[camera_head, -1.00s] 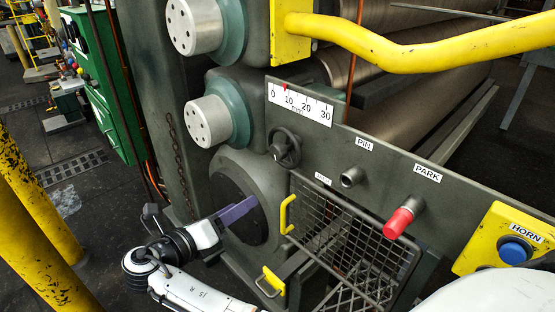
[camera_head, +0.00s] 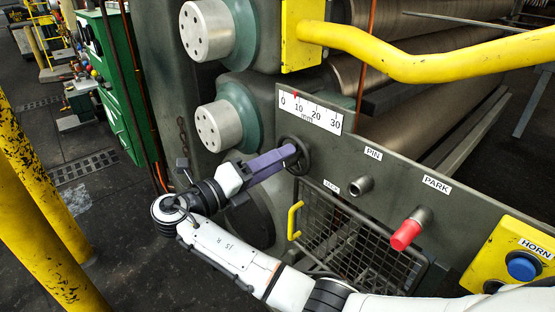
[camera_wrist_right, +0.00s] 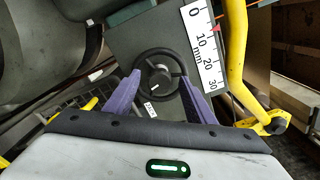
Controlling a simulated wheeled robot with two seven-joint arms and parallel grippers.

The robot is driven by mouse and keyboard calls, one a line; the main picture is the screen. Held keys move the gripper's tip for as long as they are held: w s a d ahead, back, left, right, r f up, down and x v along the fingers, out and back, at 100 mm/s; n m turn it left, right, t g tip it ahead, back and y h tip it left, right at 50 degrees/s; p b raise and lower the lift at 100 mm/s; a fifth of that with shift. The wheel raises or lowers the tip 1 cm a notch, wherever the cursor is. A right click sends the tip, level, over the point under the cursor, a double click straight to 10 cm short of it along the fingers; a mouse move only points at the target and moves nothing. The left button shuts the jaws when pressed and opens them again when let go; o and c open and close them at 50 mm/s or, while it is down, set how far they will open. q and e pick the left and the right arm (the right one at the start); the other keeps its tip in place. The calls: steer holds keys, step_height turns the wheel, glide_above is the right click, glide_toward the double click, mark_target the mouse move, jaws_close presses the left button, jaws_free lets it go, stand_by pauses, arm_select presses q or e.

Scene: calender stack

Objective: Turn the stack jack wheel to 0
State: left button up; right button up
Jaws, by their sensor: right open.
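The stack jack wheel (camera_head: 303,151) is a small dark handwheel on the grey machine panel, below the white mm scale (camera_head: 311,110). In the right wrist view the wheel (camera_wrist_right: 146,91) shows face-on with its hub and spokes. A red pointer (camera_head: 295,97) stands a little short of the 10 mark; it also shows in the wrist view (camera_wrist_right: 217,28). My right gripper (camera_head: 291,152) has purple fingers, open, with their tips at the wheel. In the wrist view the fingers (camera_wrist_right: 160,80) lie on either side of the wheel; contact is unclear. My left gripper is not in view.
Below the wheel is a mesh guard (camera_head: 345,232) with a yellow handle (camera_head: 294,220). A PIN socket (camera_head: 361,186), red PARK knob (camera_head: 406,235) and blue HORN button (camera_head: 522,266) lie to the right. A yellow rail (camera_head: 430,60) crosses above.

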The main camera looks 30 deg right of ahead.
steer(key=shift+d, duration=0.3)
steer(key=c, duration=1.1)
steer(key=shift+o, duration=0.3)
